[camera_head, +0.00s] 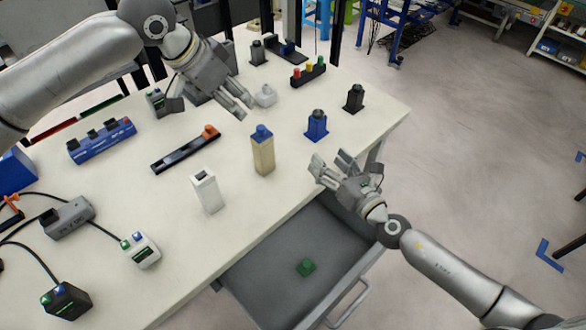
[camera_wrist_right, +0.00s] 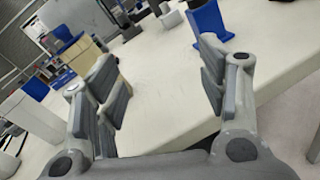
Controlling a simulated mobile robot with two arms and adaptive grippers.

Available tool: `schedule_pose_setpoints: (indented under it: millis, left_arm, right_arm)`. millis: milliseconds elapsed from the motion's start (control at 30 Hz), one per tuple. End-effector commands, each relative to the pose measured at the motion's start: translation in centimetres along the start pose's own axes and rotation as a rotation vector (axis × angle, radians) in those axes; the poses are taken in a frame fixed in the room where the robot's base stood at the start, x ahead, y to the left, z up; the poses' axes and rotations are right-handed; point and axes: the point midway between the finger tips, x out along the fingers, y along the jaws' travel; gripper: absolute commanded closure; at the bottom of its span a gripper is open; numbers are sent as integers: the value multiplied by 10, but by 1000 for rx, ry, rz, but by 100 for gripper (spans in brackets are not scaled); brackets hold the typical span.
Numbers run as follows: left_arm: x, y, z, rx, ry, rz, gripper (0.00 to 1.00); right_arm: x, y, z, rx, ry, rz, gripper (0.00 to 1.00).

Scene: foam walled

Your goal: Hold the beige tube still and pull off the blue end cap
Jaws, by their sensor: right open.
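The beige tube (camera_head: 263,158) stands upright on the table in the head view. The blue end cap (camera_head: 262,132) sits on its top. In the right wrist view, the tube (camera_wrist_right: 84,57) and cap (camera_wrist_right: 74,42) are at the upper left, partly hidden by a finger. My right gripper (camera_head: 333,161) is open and empty, to the right of the tube and apart from it, near the table's front edge. My left gripper (camera_head: 248,107) is above the table, behind and slightly left of the tube. Its fingers look a little apart, with nothing visible between them.
A white upright box (camera_head: 207,192) stands left of the tube. A black bar with an orange end (camera_head: 185,150) lies behind it. A blue block (camera_head: 317,126) stands to the right. An open drawer (camera_head: 285,255) below the table edge holds a green block (camera_head: 305,267).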

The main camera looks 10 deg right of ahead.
Motion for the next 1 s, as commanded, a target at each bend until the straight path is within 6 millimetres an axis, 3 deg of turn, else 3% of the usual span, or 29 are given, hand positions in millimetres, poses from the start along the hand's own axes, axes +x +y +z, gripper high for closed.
schedule_pose_setpoints:
  millis: [33,100,300,567,1000]
  left_arm:
    - [0,0,0,0,0,0,64]
    - [0,0,0,0,0,0,64]
    - [0,0,0,0,0,0,64]
    - [0,0,0,0,0,0,64]
    - [0,0,0,0,0,0,64]
  right_arm:
    - [5,22,0,-57,-4,48,34]
    - [9,48,-2,-137,-7,107,34]
    - [14,92,-7,-281,-19,205,34]
    - [26,104,-9,-309,-21,222,34]
    - [91,118,-9,-307,-24,222,34]
